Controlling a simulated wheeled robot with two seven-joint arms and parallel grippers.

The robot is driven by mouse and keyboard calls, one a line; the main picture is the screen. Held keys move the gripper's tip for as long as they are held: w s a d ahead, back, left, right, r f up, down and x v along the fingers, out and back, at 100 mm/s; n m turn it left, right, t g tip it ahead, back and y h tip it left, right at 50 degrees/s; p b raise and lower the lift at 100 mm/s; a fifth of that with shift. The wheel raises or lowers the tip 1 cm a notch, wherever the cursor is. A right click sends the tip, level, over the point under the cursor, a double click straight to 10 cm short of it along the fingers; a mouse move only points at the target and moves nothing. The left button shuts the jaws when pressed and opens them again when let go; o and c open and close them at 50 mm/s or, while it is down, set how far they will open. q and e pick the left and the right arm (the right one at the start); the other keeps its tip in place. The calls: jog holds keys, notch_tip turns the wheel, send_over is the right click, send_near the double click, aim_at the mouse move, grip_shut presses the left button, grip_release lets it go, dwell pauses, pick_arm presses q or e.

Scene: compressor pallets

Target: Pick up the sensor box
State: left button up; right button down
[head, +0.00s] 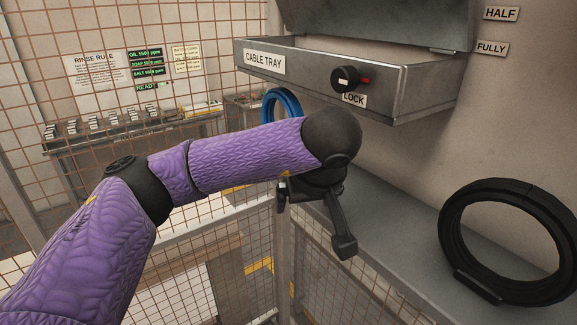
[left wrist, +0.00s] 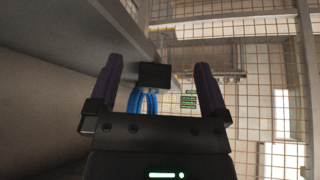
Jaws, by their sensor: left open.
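My left gripper (head: 314,218) hangs over the grey shelf in the head view, partly hidden behind my own wrist. In the left wrist view its two fingers (left wrist: 159,65) stand wide apart with nothing touching them. A small dark box (left wrist: 154,76), which looks like the sensor box, shows between the fingers and beyond them, in front of a blue coil. I cannot tell its exact distance. In the head view I cannot make out this box; my arm covers that area. My right gripper is not in view.
The cable tray (head: 395,95) with its lock knob (head: 345,79) juts from the wall above the shelf (head: 400,240). A blue coil (head: 268,104) is behind my wrist. Wire mesh fencing (head: 225,245) stands left of the shelf.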

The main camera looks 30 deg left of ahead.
pick_arm(q)
jog(key=w+a+p, duration=0.1)
jog(key=w+a, duration=0.1)
jog(key=w+a+p, duration=0.4)
jog(key=w+a, duration=0.1)
jog(key=shift+f, duration=0.25)
jog(key=shift+w+a+f, duration=0.1)
jog(key=shift+a+f, duration=0.05)
jog(key=shift+f, duration=0.05)
jog(key=shift+c, duration=0.4)
jog(key=c, duration=1.2)
